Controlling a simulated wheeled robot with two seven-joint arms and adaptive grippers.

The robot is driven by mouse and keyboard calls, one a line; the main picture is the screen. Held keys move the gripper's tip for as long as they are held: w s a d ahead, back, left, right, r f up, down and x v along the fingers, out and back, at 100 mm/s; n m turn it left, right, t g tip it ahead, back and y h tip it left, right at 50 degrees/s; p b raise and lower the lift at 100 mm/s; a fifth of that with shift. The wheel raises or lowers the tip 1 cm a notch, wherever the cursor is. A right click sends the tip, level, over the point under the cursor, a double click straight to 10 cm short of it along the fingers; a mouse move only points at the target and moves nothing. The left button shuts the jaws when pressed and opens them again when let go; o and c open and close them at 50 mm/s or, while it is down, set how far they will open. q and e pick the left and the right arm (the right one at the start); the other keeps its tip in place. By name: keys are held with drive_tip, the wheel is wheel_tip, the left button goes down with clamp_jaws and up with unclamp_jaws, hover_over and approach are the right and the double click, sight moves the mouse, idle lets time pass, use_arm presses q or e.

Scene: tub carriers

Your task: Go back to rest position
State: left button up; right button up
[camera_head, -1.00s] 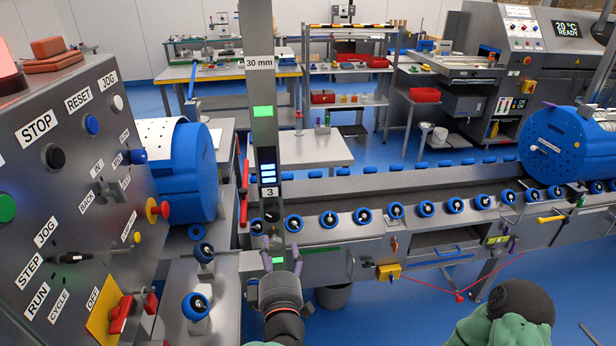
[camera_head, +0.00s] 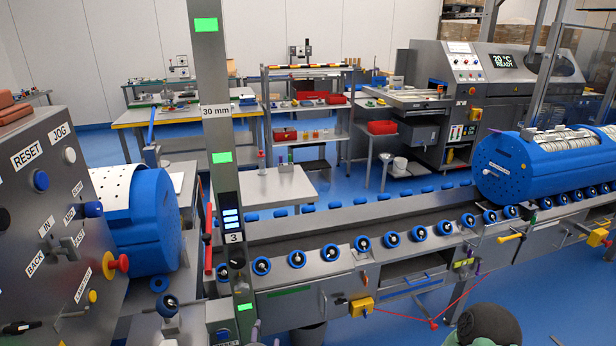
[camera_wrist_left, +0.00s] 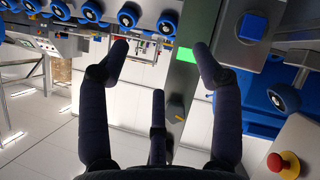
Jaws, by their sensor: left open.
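My left gripper (camera_wrist_left: 160,50) is open and empty in the left wrist view, its dark fingers spread with nothing between them. In the head view only fingertips of it (camera_head: 262,335) show at the bottom edge, in front of the steel column and the conveyor side; the rest is cut off. My right gripper is not in view. A dark rounded part of my right arm (camera_head: 488,326) shows at the bottom right.
The steel column (camera_head: 207,90) stands left of centre. A control console (camera_head: 50,220) and a blue drum (camera_head: 150,225) are at left. A roller conveyor (camera_head: 310,285) runs right to a second blue drum (camera_head: 530,170). Blue floor (camera_head: 575,285) is free at lower right.

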use_arm(q)
drive_tip(key=s+d+f+m+g+h, duration=0.1)
drive_tip(key=s+f+m+g+h, duration=0.1)
drive_tip(key=s+f+g, duration=0.4)
drive_tip(key=s+d+f+m+g+h+p, duration=0.1)
drive_tip(key=s+f+m+g, duration=0.3)
drive_tip(key=s+f, duration=1.2)
wheel_tip(320, 180, down, 5)
drive_tip(key=shift+f+g+h, duration=0.1)
drive_tip(key=shift+g+h, duration=0.5)
drive_tip(key=shift+g, duration=0.5)
